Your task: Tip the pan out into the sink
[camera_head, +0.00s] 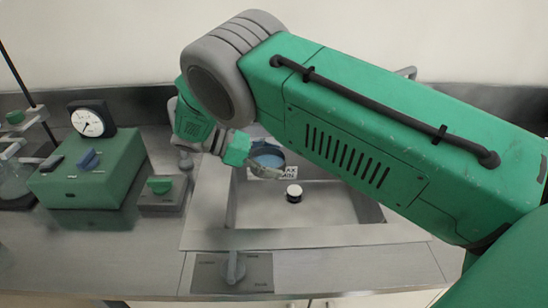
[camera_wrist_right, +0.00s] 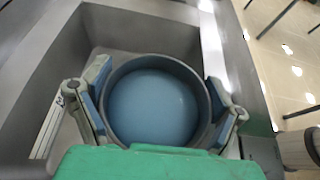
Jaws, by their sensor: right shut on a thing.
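The pan (camera_head: 267,155) is a round, dark-rimmed vessel with blue inside, held over the back left part of the sink (camera_head: 340,205). In the right wrist view the pan (camera_wrist_right: 152,105) appears open towards the camera. I cannot tell whether the blue is liquid or the pan's own inner surface. My right gripper (camera_head: 258,160) is shut on the pan, with its fingers on opposite sides of the rim in the right wrist view (camera_wrist_right: 158,85). The sink also shows behind the pan there (camera_wrist_right: 130,32). My left gripper is not in view.
A small white-and-black round piece (camera_head: 293,192) sits in the sink, near a partly hidden label (camera_head: 289,172). A green box with a dial (camera_head: 92,175) and a green-knobbed unit (camera_head: 162,193) stand left. A grey lever (camera_head: 233,267) is at the front. Counter at front left is clear.

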